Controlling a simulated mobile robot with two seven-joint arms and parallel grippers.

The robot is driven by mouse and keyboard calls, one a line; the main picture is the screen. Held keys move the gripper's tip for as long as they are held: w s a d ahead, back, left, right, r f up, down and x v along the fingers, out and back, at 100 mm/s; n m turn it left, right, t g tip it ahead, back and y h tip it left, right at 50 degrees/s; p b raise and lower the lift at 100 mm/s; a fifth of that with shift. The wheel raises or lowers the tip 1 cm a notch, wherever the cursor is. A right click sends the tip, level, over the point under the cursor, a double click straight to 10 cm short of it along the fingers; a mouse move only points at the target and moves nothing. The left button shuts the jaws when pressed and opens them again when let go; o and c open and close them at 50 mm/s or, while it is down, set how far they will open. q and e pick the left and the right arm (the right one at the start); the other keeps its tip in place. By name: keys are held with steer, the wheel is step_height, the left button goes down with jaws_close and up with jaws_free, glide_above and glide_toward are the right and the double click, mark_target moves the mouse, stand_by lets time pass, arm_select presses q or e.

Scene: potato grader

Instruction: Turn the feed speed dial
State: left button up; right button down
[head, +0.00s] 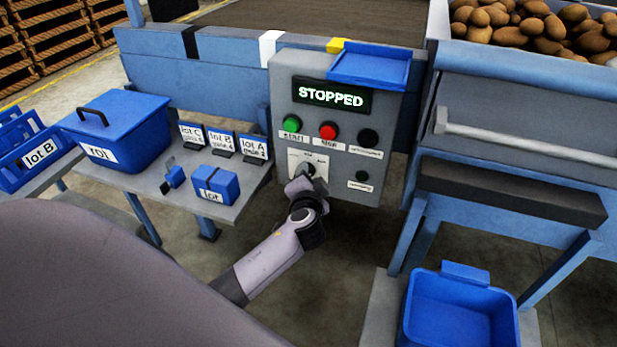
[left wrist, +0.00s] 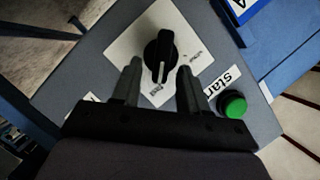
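The feed speed dial (left wrist: 160,56) is a black knob with a pale pointer line on a white plate (left wrist: 121,47). In the head view the dial (head: 308,168) sits low on the grey control panel (head: 285,80), partly hidden by my left gripper (head: 303,184). In the left wrist view my left gripper (left wrist: 160,80) is open, its two fingers apart, with the dial ahead between and just beyond the fingertips. I cannot tell whether a finger touches it. My right gripper is not in view.
The panel display (head: 333,97) reads STOPPED. A green start button (head: 291,124) and a red button (head: 328,130) sit above the dial. A side table (head: 228,212) with a blue lidded box (head: 118,125) stands left. A blue bin (head: 457,310) stands lower right.

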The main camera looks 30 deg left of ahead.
arm_select(q)
steer(key=v, duration=0.7)
steer(key=shift+p, duration=0.4)
